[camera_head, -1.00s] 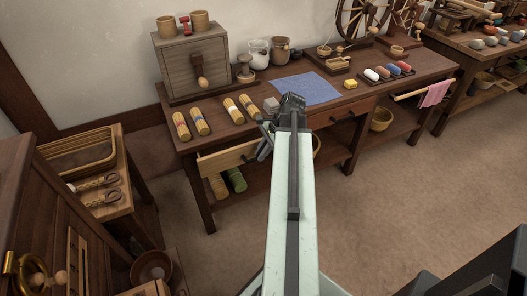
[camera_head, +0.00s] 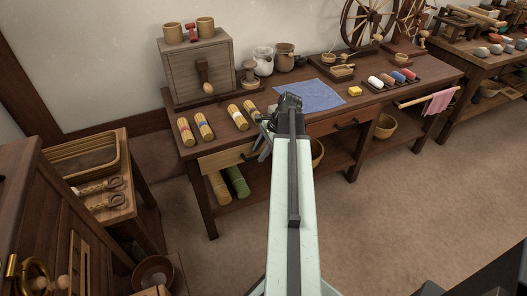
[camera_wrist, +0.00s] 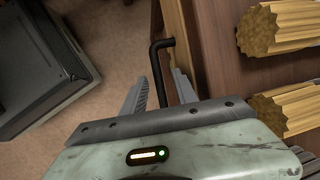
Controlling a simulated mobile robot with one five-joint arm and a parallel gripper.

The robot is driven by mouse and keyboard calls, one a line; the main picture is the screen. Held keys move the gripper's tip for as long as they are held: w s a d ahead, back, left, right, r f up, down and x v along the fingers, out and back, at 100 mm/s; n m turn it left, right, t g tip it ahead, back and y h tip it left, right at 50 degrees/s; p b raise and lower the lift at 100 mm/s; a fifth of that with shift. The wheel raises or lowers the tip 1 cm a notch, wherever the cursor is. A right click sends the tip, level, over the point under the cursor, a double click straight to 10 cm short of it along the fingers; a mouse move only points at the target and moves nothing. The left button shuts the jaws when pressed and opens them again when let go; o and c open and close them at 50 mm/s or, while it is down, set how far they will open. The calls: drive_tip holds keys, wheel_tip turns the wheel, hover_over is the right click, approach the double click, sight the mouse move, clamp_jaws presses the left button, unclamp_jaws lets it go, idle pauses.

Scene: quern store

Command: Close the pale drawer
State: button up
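The pale drawer (camera_head: 222,159) is under the left end of the dark workbench (camera_head: 420,76). Its front looks nearly level with the bench edge; I cannot tell whether it is fully in. My gripper (camera_head: 262,142) is at the right end of the drawer front, and my arm hides part of that area. In the wrist view, the fingers of my gripper (camera_wrist: 160,90) are apart, with the drawer's black bar handle (camera_wrist: 160,48) between them. The right finger lies between the handle and the pale drawer front (camera_wrist: 178,35). I cannot tell whether either finger touches the handle.
Straw bundles (camera_head: 204,127) lie on the bench near its front edge, above the drawer. A blue cloth (camera_head: 310,94) and a grey wooden box (camera_head: 197,70) stand farther back. A darker drawer (camera_head: 342,121) is to the right. A side stand (camera_head: 122,207) is at left; open floor lies in front.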

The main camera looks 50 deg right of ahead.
drive_tip(key=p+v, duration=0.7)
drive_tip(key=shift+r, duration=0.35)
drive_tip(key=shift+s+d, duration=0.1)
drive_tip(key=shift+d, duration=0.05)
